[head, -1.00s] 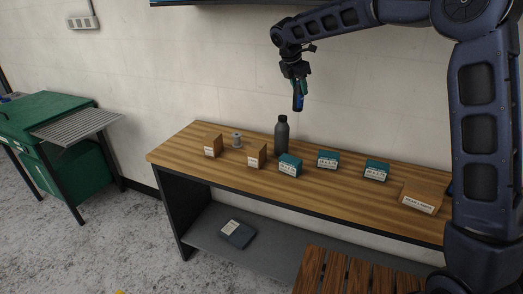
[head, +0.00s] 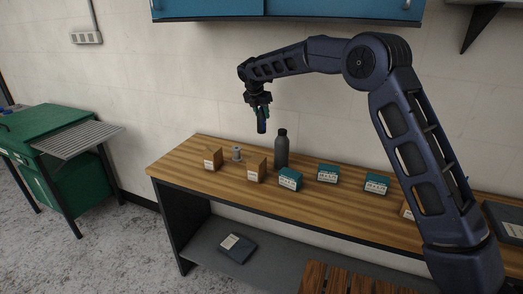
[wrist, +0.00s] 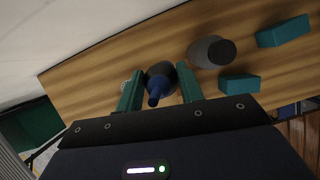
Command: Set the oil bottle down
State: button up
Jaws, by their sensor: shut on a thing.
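The oil bottle (head: 262,127) is small and dark with a blue nozzle, which points toward the camera in the wrist view (wrist: 155,92). My gripper (head: 260,112) is shut on it, with one teal finger on each side in the wrist view (wrist: 160,90). The bottle hangs roughly upright in the air above the wooden bench (head: 220,185), left of a taller grey bottle. In the head view it shows above a brown box and a small grey spool-like part. Its lower end is hidden in the wrist view.
The tall grey bottle (head: 281,150) stands close to the right. Brown boxes (head: 213,159), the grey part (head: 236,153) and teal boxes (head: 290,179) stand along the bench. The bench's left end is bare. A blue wall cabinet (head: 340,10) hangs above.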

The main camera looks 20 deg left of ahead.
notch_tip(320, 180, down, 16)
dwell(0.6)
jog(key=o, duration=1)
jog(key=shift+f, duration=0.1)
jog(key=v, duration=1.2)
